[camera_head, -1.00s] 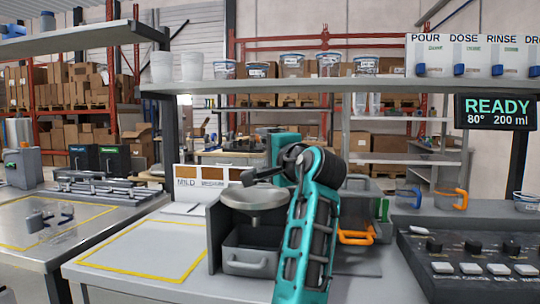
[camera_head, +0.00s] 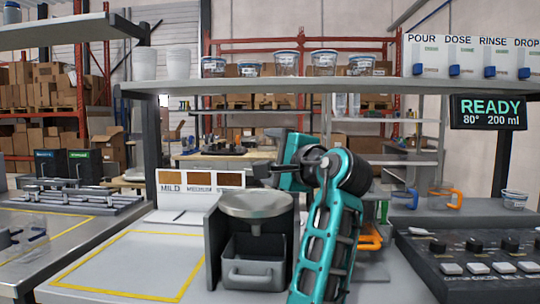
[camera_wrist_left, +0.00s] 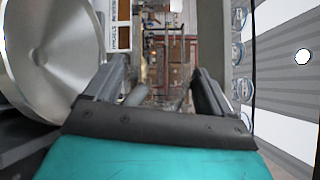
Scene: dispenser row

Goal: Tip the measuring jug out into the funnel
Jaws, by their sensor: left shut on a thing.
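The funnel (camera_head: 256,205) is a wide, shallow metal bowl on a dark stand in the middle of the head view. It fills the left edge of the left wrist view (camera_wrist_left: 50,50). My left gripper (camera_head: 258,169) is just above and behind the bowl's rim, partly hidden by my teal arm. In the wrist view its fingers (camera_wrist_left: 160,88) are apart, with a short grey piece (camera_wrist_left: 136,95) between them. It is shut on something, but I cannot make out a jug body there. Clear jugs with a blue handle (camera_head: 411,198) and an orange handle (camera_head: 455,197) stand at right.
A grey bin (camera_head: 252,270) sits under the funnel. A yellow-outlined area (camera_head: 130,265) to the left is clear. A black control panel (camera_head: 480,255) is at the right front. An orange handle (camera_head: 368,238) shows behind my arm. A shelf (camera_head: 280,86) with cups spans above.

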